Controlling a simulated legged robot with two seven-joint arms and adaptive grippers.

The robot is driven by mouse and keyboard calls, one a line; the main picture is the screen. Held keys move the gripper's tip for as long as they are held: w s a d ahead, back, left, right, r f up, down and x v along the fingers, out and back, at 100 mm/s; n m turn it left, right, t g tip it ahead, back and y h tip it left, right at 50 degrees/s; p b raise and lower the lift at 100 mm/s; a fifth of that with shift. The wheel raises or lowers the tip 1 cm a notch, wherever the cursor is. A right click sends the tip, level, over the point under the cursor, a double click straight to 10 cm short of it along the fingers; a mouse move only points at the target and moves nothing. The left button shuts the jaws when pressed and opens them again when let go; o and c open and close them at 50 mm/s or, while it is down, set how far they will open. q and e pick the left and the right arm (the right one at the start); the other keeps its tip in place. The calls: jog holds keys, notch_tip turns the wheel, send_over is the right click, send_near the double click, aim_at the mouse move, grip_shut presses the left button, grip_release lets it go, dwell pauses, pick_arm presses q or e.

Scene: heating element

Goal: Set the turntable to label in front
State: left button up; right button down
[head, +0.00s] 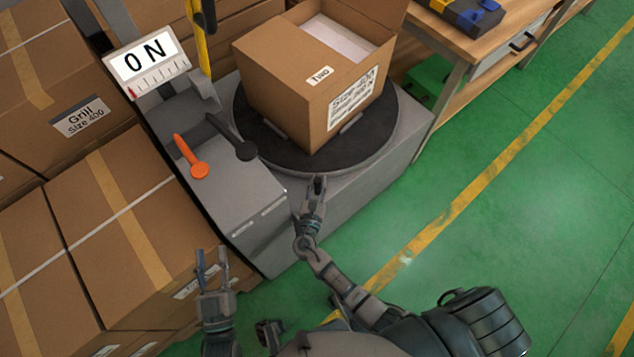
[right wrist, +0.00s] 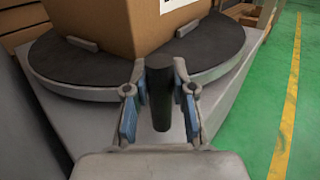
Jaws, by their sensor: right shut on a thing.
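The round black turntable (head: 262,147) sits on a grey base and carries an open cardboard box (head: 290,85). The box shows a large white label (head: 352,97) on its right-hand face in the head view and a small label (head: 320,76) near its upper edge. My right gripper (head: 316,192) is at the turntable's near edge. In the right wrist view its blue-padded fingers (right wrist: 160,105) are shut on a black handle (right wrist: 160,75) that stands out at the turntable's edge. My left gripper (head: 212,262) is open and empty, left of the base.
Stacked cardboard boxes (head: 110,215) fill the left. A wooden workbench (head: 440,40) stands at the back right. The green floor at right is clear.

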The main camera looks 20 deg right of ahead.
jog(key=c, duration=0.9)
grip_release()
jog(key=shift+c, duration=0.2)
jog(key=v, duration=1.2)
jog(key=shift+f, duration=0.1)
